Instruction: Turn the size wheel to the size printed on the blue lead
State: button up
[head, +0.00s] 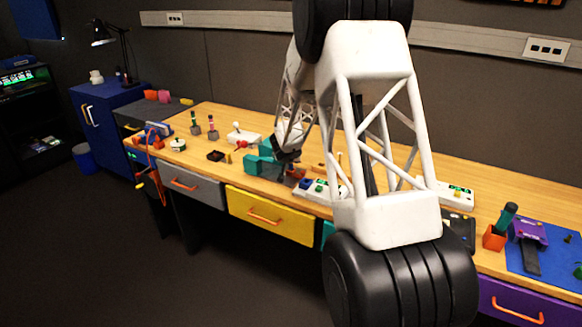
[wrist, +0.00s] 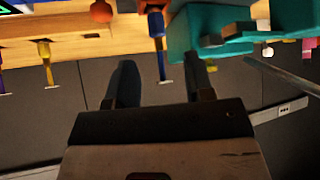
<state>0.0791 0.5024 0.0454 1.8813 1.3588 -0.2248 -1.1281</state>
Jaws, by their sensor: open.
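My gripper (head: 288,157) is over the workbench, beside a teal block-like thing (head: 262,162). In the wrist view my gripper (wrist: 161,64) shows two dark fingers spread apart with nothing held between them. A thin blue-shafted thing (wrist: 157,28) hangs down in that view, lined up with the gap between the fingers; I cannot tell whether it is the blue lead. The teal thing (wrist: 183,35) is close by the right finger in the wrist view. I cannot make out the size wheel or any printed size; my arm hides part of the bench.
White panels with small green displays lie on the bench, one (head: 320,187) near my gripper and one (head: 457,193) farther right. An orange holder (head: 494,237) stands near a blue mat (head: 548,258) at the right. Small tools (head: 212,130) stand on the left of the bench (head: 225,112).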

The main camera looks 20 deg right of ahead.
jog(key=shift+x, duration=2.5)
jog(key=shift+s+f, duration=0.1)
grip_shut()
jog(key=shift+r, duration=1.8)
jog(key=s+a+r, duration=0.1)
jog(key=s+a, duration=0.1)
jog(key=s, duration=1.4)
jog(key=shift+r, duration=0.2)
jog(key=shift+w, duration=0.1)
